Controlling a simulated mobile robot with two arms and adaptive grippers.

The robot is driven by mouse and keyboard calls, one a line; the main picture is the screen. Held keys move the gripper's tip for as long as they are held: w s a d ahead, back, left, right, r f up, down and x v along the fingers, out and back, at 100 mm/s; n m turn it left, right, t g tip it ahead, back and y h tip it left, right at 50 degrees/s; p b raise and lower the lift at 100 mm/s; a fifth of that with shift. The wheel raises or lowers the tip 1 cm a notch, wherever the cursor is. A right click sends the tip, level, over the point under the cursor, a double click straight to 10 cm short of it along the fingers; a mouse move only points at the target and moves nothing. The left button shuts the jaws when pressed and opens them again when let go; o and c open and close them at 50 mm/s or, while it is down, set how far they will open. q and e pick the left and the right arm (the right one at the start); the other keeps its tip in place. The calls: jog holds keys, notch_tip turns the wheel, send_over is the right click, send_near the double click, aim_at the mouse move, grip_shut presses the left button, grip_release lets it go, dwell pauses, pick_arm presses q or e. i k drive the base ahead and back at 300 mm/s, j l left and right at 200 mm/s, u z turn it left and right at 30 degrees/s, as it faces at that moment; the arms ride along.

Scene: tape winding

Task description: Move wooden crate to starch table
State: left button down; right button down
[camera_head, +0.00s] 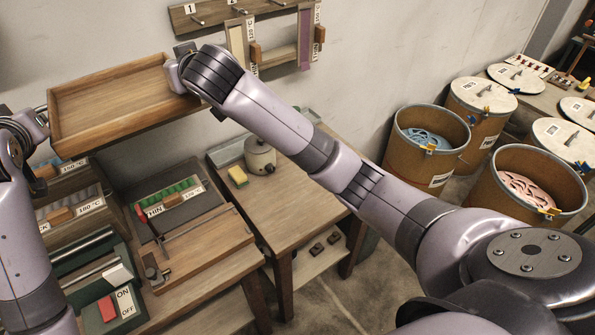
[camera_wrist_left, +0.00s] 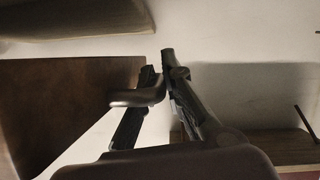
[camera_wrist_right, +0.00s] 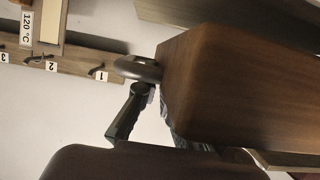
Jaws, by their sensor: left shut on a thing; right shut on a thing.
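The wooden crate (camera_head: 110,92) is a shallow, open, empty tray held up in front of the wall at the upper left. My right gripper (camera_head: 183,68) is shut on its right end. My left gripper (camera_head: 38,122) is at its left end, partly cut off by the picture edge, and shut on it. Brown crate wood also shows in the left wrist view (camera_wrist_left: 55,110) and right wrist view (camera_wrist_right: 240,85). A wooden table (camera_head: 300,190) with a lidded pot (camera_head: 259,156) and a yellow sponge (camera_head: 237,176) stands right of the crate; I take it as the starch table.
Below the crate is a workbench (camera_head: 210,250) with a green ON/OFF machine (camera_head: 105,285) and sample trays (camera_head: 165,200). Numbered hooks and hanging strips (camera_head: 270,42) are on the wall. Several round drums (camera_head: 430,140) stand at the right. The pot table's front half is bare.

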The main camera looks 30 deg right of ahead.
aim_at(311, 192)
jog(key=k+l, duration=0.1)
jog(key=l, duration=0.35)
jog(key=k+l, duration=0.1)
jog(key=l, duration=0.4)
jog(key=k+l, duration=0.1)
jog(key=l, duration=0.35)
jog(key=k+l, duration=0.1)
jog(key=l, duration=0.35)
